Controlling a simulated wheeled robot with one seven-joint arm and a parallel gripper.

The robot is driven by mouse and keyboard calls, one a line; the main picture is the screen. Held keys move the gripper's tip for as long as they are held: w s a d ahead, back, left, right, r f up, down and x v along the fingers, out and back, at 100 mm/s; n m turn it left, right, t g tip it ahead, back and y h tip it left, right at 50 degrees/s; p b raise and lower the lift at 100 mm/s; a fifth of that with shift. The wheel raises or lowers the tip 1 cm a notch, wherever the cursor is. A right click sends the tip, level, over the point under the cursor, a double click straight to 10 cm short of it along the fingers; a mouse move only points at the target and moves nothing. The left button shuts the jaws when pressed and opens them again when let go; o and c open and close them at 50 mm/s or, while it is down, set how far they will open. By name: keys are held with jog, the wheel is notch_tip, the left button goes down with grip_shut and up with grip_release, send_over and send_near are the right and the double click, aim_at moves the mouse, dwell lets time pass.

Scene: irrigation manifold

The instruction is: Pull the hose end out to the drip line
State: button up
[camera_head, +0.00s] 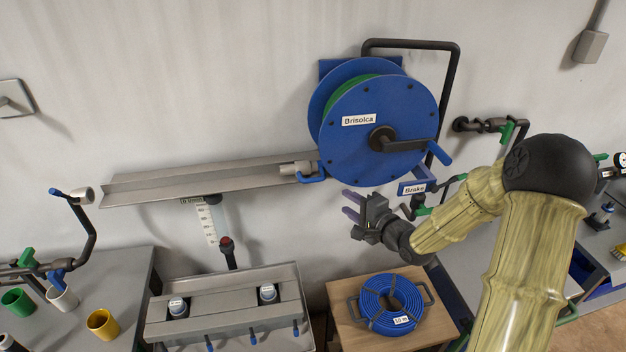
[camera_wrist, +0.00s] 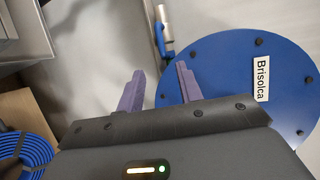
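The blue hose reel (camera_head: 385,125) labelled "Brisolca" is mounted on the wall, with green hose (camera_head: 352,94) wound inside it. The hose end (camera_head: 297,168) appears as a beige fitting at the right end of the grey trough, beside a blue hook (camera_head: 312,178). The fitting also shows in the wrist view (camera_wrist: 161,30). A pipe with a pale end fitting (camera_head: 84,195) stands at the trough's left end; I cannot tell if it is the drip line. My gripper (camera_head: 352,206) is open and empty, below the reel and right of the hose end; its purple fingers (camera_wrist: 158,88) are apart.
The sloping grey trough (camera_head: 200,184) runs along the wall. A blue coil (camera_head: 390,303) lies on a wooden stand below my gripper. A metal tray unit (camera_head: 228,305) stands lower left. The reel's crank (camera_head: 410,145) and brake label (camera_head: 414,188) are near my arm.

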aim_at(312, 180)
jog(key=p+x, duration=0.6)
jog(key=x, duration=1.1)
jog(key=shift+a, duration=0.1)
grip_shut()
